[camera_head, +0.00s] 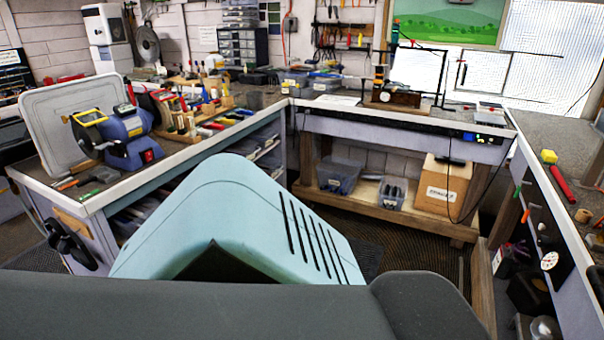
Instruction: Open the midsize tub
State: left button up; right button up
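Several plastic tubs are in view, and I cannot tell which is the midsize one. A larger grey-blue tub (340,178) stands on the lower wooden shelf of the back bench. A smaller grey tub (390,194) stands to its right and has things in it. More small tubs (326,82) sit on the bench top at the back corner; their lids are too small to make out. Neither of my grippers is in view.
A cardboard box (443,186) stands right of the tubs on the shelf (415,217). A blue bench grinder (125,135) sits on the left bench. The right bench (566,150) holds a red-handled tool (560,184). Teal and dark grey parts, probably mine, fill the foreground.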

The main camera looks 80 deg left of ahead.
aim_at(167, 187)
jog(key=u, duration=0.95)
jog(key=k+u, duration=0.1)
jog(key=u, duration=0.35)
jog(key=j+u, duration=0.1)
jog(key=u, duration=0.85)
jog(key=j+u, duration=0.1)
jog(key=u, duration=0.85)
jog(key=i+l, duration=0.2)
jog(key=i, duration=0.5)
jog(key=i+l+z, duration=0.15)
jog(key=i, duration=0.5)
jog(key=i+l, duration=0.1)
jog(key=i, duration=0.6)
jog(key=l+z, duration=0.05)
